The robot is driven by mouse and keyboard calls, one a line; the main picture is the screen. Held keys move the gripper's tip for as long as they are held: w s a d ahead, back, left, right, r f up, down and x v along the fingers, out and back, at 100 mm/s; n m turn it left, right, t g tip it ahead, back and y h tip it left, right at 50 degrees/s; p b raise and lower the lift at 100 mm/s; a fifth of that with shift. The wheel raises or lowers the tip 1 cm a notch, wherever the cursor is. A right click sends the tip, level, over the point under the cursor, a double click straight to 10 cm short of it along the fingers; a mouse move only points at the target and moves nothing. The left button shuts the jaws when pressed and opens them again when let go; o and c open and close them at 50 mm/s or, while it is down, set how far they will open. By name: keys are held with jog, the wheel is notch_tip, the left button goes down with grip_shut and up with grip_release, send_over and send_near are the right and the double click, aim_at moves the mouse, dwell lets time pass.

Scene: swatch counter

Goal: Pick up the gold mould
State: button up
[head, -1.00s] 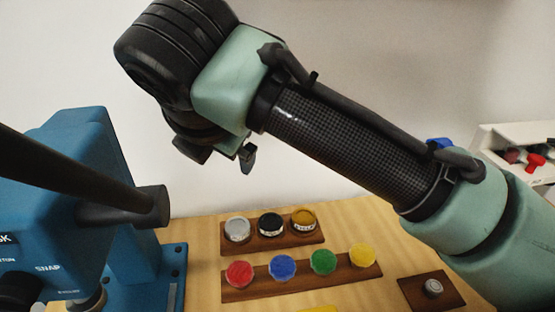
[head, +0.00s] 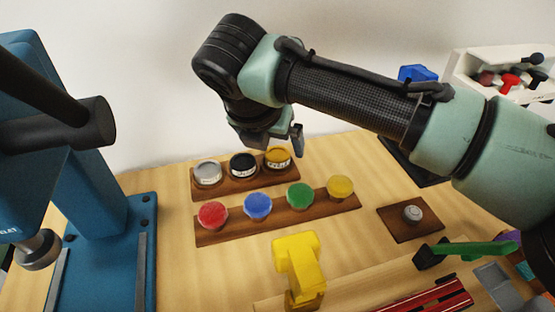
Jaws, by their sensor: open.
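A round gold-topped pot (head: 278,157), the one gold piece I make out, stands at the right end of the rear wooden rack (head: 232,188). It has a dark label band; whether it is a mould I cannot tell. Left of it in the same rack are a black pot (head: 243,165) and a silver pot (head: 207,173). My gripper (head: 272,140) is open and hangs just above or behind the gold pot in the picture. I see nothing between its fingers. The exact gap to the pot is unclear.
A front rack (head: 285,222) holds red, blue, green and yellow pots. A yellow tool-like object (head: 298,265) stands in front of it. A blue press (head: 90,190) fills the left. A small wooden block (head: 405,226) with a grey knob lies right. A white shelf (head: 470,72) stands back right.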

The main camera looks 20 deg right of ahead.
aim_at(278, 154)
jog(key=x, duration=0.3)
jog(key=shift+f+b, duration=0.2)
jog(key=shift+b, duration=0.1)
jog(key=shift+c, duration=0.3)
grip_shut()
